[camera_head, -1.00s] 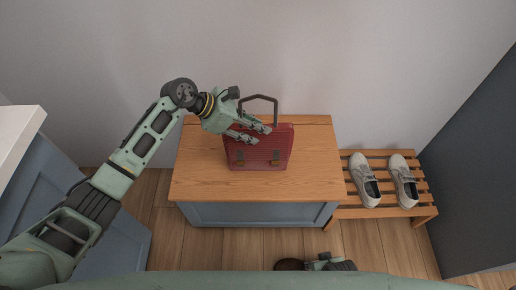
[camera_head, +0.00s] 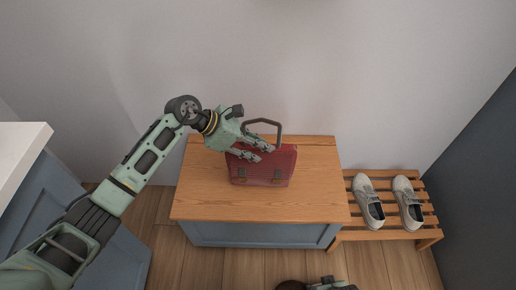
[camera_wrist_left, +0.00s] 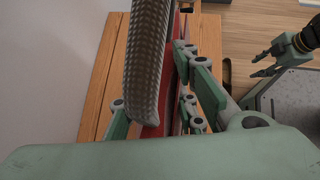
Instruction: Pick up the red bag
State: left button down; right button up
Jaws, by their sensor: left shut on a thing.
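The red bag (camera_head: 263,172) stands on the wooden top of a low cabinet in the head view, its two clasps facing forward. Its dark handle (camera_head: 263,121) stands up above it. My left gripper (camera_head: 265,153) reaches in from the left at the bag's upper part and is shut on the bag. In the left wrist view, the textured handle (camera_wrist_left: 147,60) runs close in front of the camera, between the fingers, and hides much of the red body. My right gripper (camera_wrist_left: 262,63) shows empty and open at the right of that view, away from the bag.
The cabinet's wooden top (camera_head: 315,190) has free room around the bag. A slatted rack (camera_head: 390,234) with a pair of light shoes (camera_head: 368,203) stands to the right. A wall is close behind. A blue-grey unit with a white top (camera_head: 20,150) is at left.

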pick_arm(q)
jog(key=shift+w+r, duration=0.1)
jog(key=shift+r, duration=0.6)
notch_tip(320, 180, up, 2)
jog(key=shift+d+r, duration=0.1)
jog(key=w+d+r, duration=0.6)
jog(key=d, duration=0.3)
jog(key=shift+w+d+r+b, duration=0.15)
jog(key=shift+d+r+b, duration=0.15)
jog(key=shift+d+b, duration=0.05)
pick_arm(e)
jog(key=shift+w+a+r, duration=0.1)
jog(key=shift+w+r, duration=0.55)
jog(key=shift+r, duration=0.25)
jog(key=shift+s, duration=0.1)
